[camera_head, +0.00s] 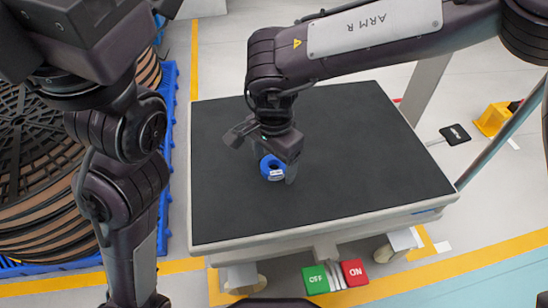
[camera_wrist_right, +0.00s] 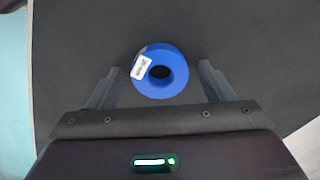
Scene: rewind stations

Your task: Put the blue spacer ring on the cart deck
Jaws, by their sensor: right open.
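The blue spacer ring (camera_head: 266,166) lies flat on the dark top of the cart deck (camera_head: 345,150), left of its middle. A small white label is on the ring. In the right wrist view the ring (camera_wrist_right: 160,91) sits between and slightly beyond the fingertips, its hole facing the camera. My right gripper (camera_head: 274,171) is open, pointing down at the ring, with one finger on either side. In the right wrist view gaps show between the ring and both fingers (camera_wrist_right: 157,78). My left arm hangs at the left of the head view; its gripper is out of frame.
A large reel with brown and black layers (camera_head: 40,150) stands on a blue pallet (camera_head: 167,110) left of the cart. A yellow object (camera_head: 492,118) is on the floor at right. Most of the deck is clear.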

